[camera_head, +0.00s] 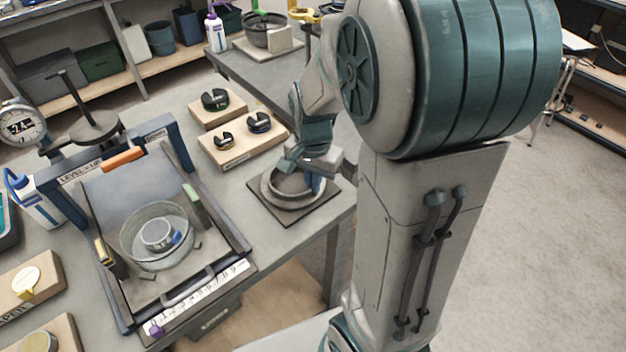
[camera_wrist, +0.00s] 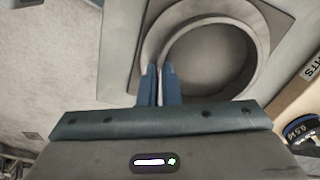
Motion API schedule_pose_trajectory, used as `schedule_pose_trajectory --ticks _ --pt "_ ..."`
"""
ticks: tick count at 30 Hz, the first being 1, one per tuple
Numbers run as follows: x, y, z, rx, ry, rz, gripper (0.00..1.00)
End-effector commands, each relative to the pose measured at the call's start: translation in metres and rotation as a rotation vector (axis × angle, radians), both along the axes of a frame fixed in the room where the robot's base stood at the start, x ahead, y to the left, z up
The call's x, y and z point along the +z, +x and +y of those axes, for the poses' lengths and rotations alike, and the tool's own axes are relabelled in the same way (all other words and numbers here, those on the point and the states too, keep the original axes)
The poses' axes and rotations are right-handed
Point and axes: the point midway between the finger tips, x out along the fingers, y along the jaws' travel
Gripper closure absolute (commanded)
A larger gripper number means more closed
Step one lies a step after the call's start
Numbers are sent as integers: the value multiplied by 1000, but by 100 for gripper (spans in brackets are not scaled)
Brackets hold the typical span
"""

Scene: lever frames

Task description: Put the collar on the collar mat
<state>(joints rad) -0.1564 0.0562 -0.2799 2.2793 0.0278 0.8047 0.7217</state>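The collar (camera_head: 272,190) is a grey open ring. It sits flat within the dark square collar mat (camera_head: 291,217) at the table's right edge. In the wrist view the collar (camera_wrist: 262,50) is a wide ring on a grey square that looks like the mat (camera_wrist: 122,45). My gripper (camera_head: 312,181) reaches down to the collar's right side. In the wrist view its two blue fingers (camera_wrist: 160,70) stand close together, one on each side of the collar's wall, and look shut on it. The exact contact at the fingertips is partly hidden.
A lever frame (camera_head: 228,229) with a round see-through dish (camera_head: 129,240) stands left of the mat. Wooden blocks (camera_head: 240,154) carrying dark slotted weights lie behind the mat. A dial gauge (camera_head: 20,125) stands at far left. The table edge drops off right of the mat.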

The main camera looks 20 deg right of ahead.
Motion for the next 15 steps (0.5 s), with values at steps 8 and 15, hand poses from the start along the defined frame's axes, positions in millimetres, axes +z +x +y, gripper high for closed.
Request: schedule_pose_trajectory --ticks 8,15 --pt "-3 0 0 0 0 0 77" --pt "-3 0 0 0 0 0 75"
